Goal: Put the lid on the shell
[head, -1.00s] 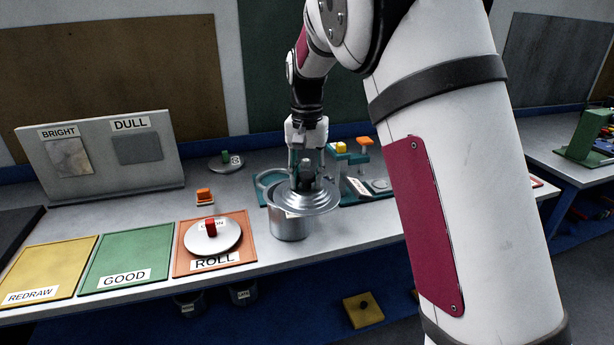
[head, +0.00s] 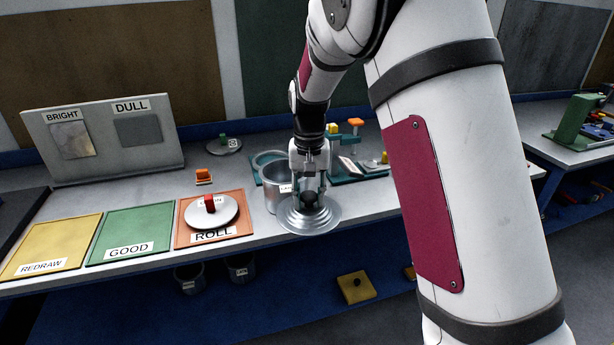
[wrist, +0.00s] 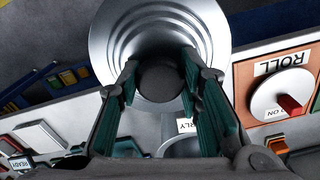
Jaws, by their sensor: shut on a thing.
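My gripper (head: 308,192) is shut on the dark knob of a round, stepped silver lid (head: 290,222). The lid hangs in front of the shell, around the bench's front edge. The shell (head: 275,200) is a silver metal pot standing on the bench, open at the top, with a small white label. The gripper and lid partly hide its right side. In the wrist view the knob (wrist: 158,85) sits between the fingers and the lid (wrist: 125,30) spreads beyond them. Part of the shell (wrist: 186,148) shows below, beside a label ending in "RLY".
An orange ROLL mat (head: 237,233) bears a white disc (head: 223,212) with a red knob. Green GOOD (head: 133,228) and yellow REDRAW (head: 50,240) mats lie left. A teal fixture (head: 340,150) stands behind the shell. A BRIGHT/DULL board (head: 100,160) leans at the back left.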

